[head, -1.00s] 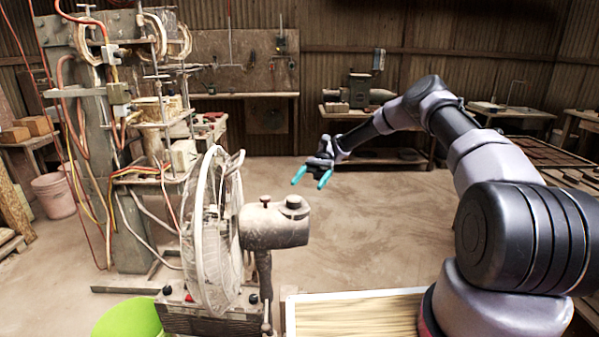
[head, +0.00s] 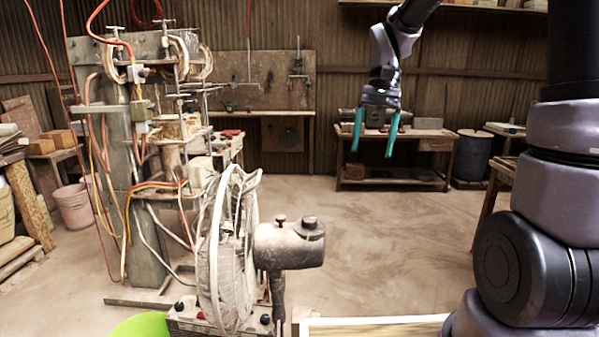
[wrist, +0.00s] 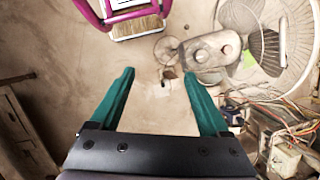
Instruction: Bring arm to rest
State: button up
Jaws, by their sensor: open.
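My gripper (head: 376,132) hangs in the air at the upper right of the head view, with its two teal fingers pointing down. The fingers are apart and nothing is between them. In the wrist view my gripper (wrist: 157,92) also shows open and empty, above the bare floor. My arm is raised, and its upper part runs out of the top of the head view.
A caged fan (head: 222,250) with a dusty motor (head: 288,245) stands at front centre. The press (head: 135,170) with hoses and cables is at left. A workbench (head: 390,180) stands at the back. The floor (head: 385,230) between is clear.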

jog(key=s+d+r+t, duration=0.8)
jog(key=s+t, duration=0.2)
jog(key=s, duration=0.1)
jog(key=shift+s+d+r+m, duration=0.15)
jog(key=shift+s+r+m, duration=0.15)
jog(key=shift+s+r, duration=0.05)
dwell(0.4)
